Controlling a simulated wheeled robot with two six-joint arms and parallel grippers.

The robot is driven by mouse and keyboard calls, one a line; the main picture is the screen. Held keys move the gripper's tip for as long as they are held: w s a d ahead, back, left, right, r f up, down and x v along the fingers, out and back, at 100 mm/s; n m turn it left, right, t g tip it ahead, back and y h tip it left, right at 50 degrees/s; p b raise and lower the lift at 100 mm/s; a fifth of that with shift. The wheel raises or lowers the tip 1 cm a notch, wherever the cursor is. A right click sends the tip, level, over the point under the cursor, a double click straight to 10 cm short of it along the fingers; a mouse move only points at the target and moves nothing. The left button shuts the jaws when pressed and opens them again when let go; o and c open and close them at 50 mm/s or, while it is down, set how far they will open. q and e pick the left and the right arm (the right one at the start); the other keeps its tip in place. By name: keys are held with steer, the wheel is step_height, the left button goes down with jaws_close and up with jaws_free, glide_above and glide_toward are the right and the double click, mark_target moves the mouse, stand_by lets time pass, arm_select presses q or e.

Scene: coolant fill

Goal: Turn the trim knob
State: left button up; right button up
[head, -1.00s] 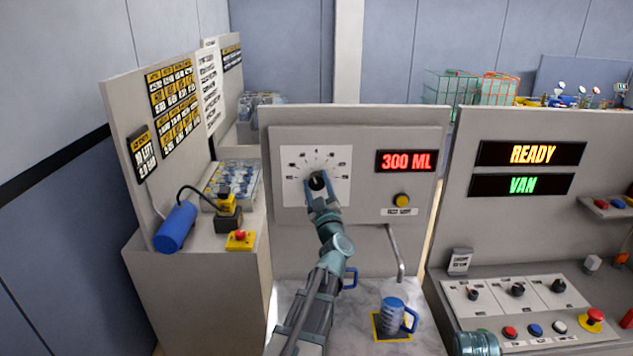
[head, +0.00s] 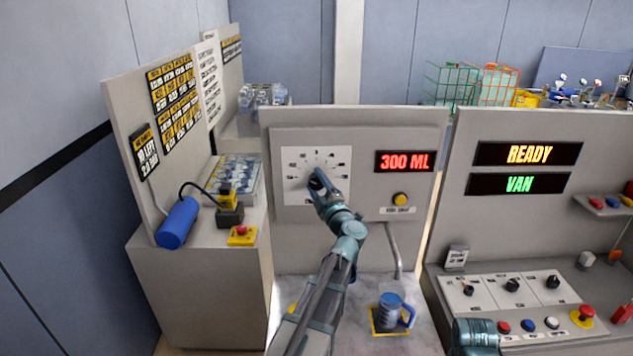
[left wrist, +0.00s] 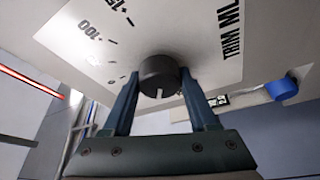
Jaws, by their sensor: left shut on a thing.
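The trim knob (head: 316,180) is a small black round knob on a white dial plate (head: 333,160) on the grey panel. My left gripper (head: 319,188) is shut on it, with a finger on each side. In the left wrist view the dark knob (left wrist: 158,72) sits between the fingers of my gripper (left wrist: 158,82), its white mark towards the palm. The plate (left wrist: 225,40) there reads "TRIM ML" beside a number scale. A red display (head: 404,161) right of the dial reads 300 ML.
A yellow button (head: 400,199) and a metal spout (head: 395,250) are right of my arm. A blue-handled jug (head: 391,313) stands below on a yellow-edged square. A control console (head: 510,290) is at right, a blue cylinder (head: 177,222) at left.

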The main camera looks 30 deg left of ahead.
stand_by(0.5)
arm_select(q)
steer(key=o, duration=1.4)
steer(key=shift+c, duration=0.2)
steer(key=shift+s, duration=0.1)
steer(key=b+v, duration=0.2)
steer(key=v, duration=1.1)
steer(key=shift+d, duration=0.35)
steer(key=shift+s+f, duration=0.1)
steer(key=shift+s, duration=0.05)
